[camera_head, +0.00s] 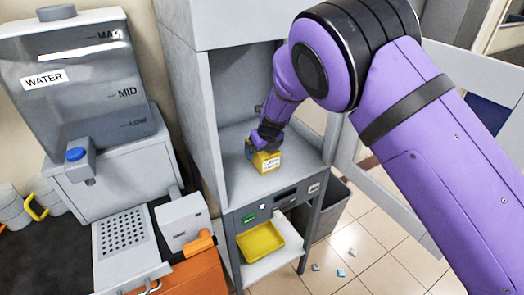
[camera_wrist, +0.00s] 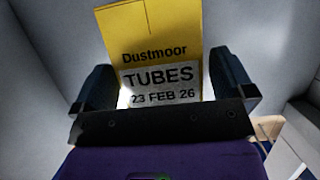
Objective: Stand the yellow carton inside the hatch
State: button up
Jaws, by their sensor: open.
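The yellow carton (camera_head: 268,161) stands upright on the floor of the grey hatch (camera_head: 238,188), as far as the head view shows. In the wrist view the carton (camera_wrist: 150,32) carries a white label reading "TUBES 23 FEB 26" under the word "Dustmoor". My gripper (camera_head: 263,139) reaches into the hatch at the carton's upper part. In the wrist view its dark fingers (camera_wrist: 163,85) are open, one on each side of the carton. A narrow gap seems to show beside the carton. The carton's back is hidden.
A pale hatch door (camera_head: 385,165) stands open at the right. A yellow tray (camera_head: 261,242) sits on a shelf below the hatch, with a grey bin (camera_head: 325,212) beside it. A water tank (camera_head: 85,85) stands at the left. Small bits (camera_head: 340,272) lie on the floor.

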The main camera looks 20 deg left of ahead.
jog(key=v, duration=1)
jog(key=shift+r, duration=0.2)
